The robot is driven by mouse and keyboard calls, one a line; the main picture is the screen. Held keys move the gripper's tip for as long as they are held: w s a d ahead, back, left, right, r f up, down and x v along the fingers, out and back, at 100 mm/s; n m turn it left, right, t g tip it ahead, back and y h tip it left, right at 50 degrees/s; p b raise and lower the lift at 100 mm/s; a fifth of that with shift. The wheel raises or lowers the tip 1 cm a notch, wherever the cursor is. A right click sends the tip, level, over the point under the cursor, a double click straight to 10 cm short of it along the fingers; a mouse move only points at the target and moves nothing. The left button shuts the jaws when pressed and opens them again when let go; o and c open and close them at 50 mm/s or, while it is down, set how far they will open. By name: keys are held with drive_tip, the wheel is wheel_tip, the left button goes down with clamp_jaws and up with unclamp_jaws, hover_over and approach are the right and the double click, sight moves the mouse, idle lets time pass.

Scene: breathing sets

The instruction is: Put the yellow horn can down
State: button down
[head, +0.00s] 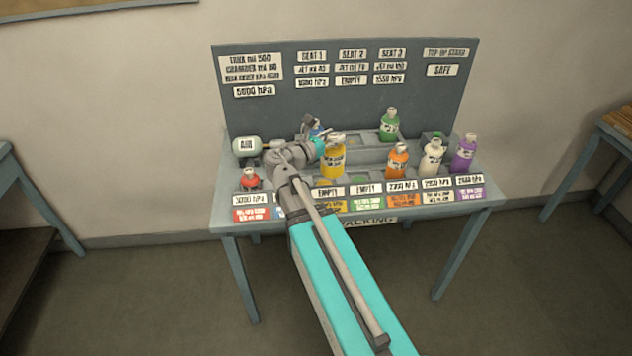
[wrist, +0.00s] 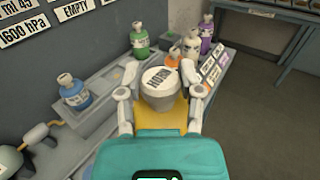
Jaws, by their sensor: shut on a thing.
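The yellow can (head: 334,161) has a pale cap and stands upright at my gripper, over the middle of the rack table. In the wrist view the yellow can (wrist: 160,113) shows its round pale top with a dark label, and my gripper (wrist: 162,92) has one finger on each side of it. My gripper is shut on the can. Whether the can's base touches anything is hidden. The middle back seat, between the blue can (head: 316,130) and the green can (head: 389,126), is labelled EMPTY on the back panel (head: 300,115).
The front row holds a red can (head: 250,180), an orange can (head: 398,161), a white can (head: 431,158) and a purple can (head: 464,153). Two front places between red and orange are labelled EMPTY. A pale green air tank (head: 246,147) lies at the back left.

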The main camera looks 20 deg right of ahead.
drive_tip(key=shift+w, duration=0.2)
drive_tip(key=shift+w+a, duration=0.1)
drive_tip(key=shift+a, duration=0.05)
drive_tip(key=d+f+b, duration=0.1)
drive_tip(key=f+b, duration=0.1)
drive_tip(key=d+f+b, duration=0.1)
drive_tip(key=f+b, duration=0.1)
drive_tip(key=d+f+b, duration=0.1)
drive_tip(key=f+b, duration=0.1)
drive_tip(key=shift+s+d, duration=0.25)
drive_tip(key=shift+s, duration=0.05)
idle(0.5)
